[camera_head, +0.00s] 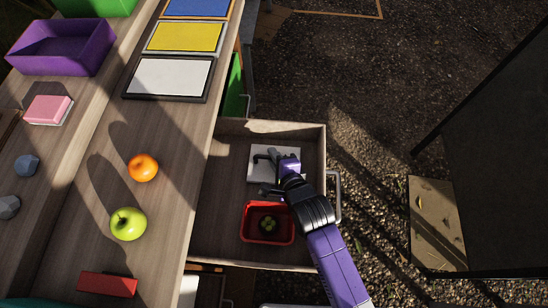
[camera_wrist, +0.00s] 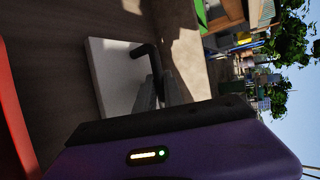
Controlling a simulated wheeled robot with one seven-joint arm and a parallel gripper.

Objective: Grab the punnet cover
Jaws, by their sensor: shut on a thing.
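The punnet cover (camera_head: 257,173) is a white square plate with a black bar handle. It is inside the open drawer, behind the red punnet (camera_head: 246,235). The fingers and arm hide part of the cover. I cannot tell whether it touches the drawer floor.
The wooden drawer (camera_head: 225,222) has raised walls and a metal handle (camera_head: 338,197) on the right. The counter holds a green apple (camera_head: 128,224), an orange (camera_head: 143,167), a red block (camera_head: 107,284) and a purple bin (camera_head: 62,47). Gravel ground lies right of the drawer.

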